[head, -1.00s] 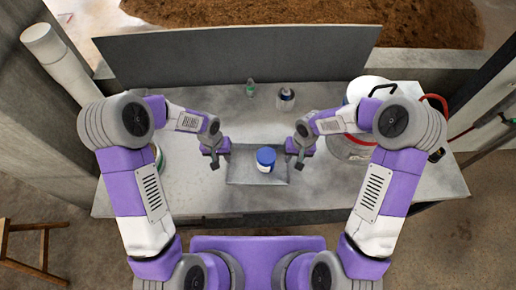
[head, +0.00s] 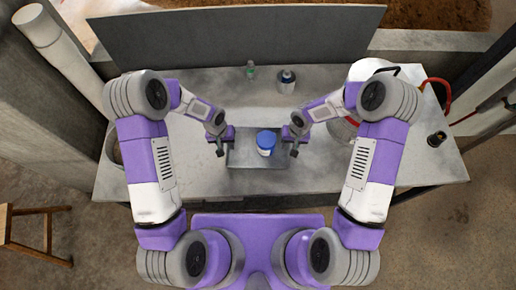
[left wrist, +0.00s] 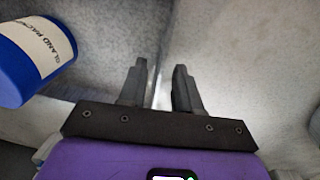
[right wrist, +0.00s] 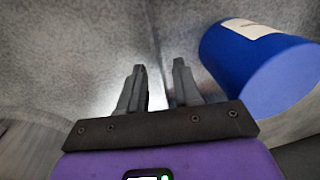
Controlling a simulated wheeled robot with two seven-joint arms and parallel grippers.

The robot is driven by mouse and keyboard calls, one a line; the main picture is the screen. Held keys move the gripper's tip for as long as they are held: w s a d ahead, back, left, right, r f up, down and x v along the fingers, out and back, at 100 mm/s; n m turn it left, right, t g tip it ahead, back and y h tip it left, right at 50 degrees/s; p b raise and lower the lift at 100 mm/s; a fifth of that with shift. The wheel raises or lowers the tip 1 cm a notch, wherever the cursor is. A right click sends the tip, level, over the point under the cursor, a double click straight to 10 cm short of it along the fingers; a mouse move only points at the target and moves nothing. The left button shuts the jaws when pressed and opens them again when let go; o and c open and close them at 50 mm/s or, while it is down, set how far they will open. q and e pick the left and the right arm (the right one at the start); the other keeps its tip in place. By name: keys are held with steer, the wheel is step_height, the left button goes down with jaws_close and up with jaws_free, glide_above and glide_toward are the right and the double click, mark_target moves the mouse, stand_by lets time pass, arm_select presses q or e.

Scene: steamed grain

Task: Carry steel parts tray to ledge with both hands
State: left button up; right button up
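The grey steel tray (head: 241,157) lies on the workbench, with a blue-and-white jar (head: 266,143) standing in it. My left gripper (head: 220,150) is at the tray's left side, my right gripper (head: 295,150) at its right side. In the left wrist view, the left fingers (left wrist: 160,85) are apart, with a bright edge line between them; the jar (left wrist: 35,60), its label partly readable, is at upper left. In the right wrist view, the right fingers (right wrist: 159,82) are apart with an edge between; the jar (right wrist: 265,75) is at right. Contact with the tray walls cannot be told.
A tall grey panel (head: 235,38) stands behind the workbench (head: 190,175). A small green bottle (head: 250,72) and a dark-and-white container (head: 286,82) stand near the panel. A bucket, partly hidden by my right arm, and a dark cylinder (head: 437,138) are at right.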

arm_select(q)
steer(key=shift+d+f, duration=0.1)
steer(key=shift+f, duration=0.55)
arm_select(e)
steer(key=shift+a+f, duration=0.1)
steer(key=shift+f, duration=0.6)
arm_select(q)
steer(key=c, duration=0.6)
arm_select(e)
steer(key=c, duration=0.6)
arm_select(q)
jaws_close()
arm_select(e)
jaws_close()
arm_select(q)
steer(key=shift+s, duration=0.1)
arm_select(e)
steer(key=shift+r, duration=0.1)
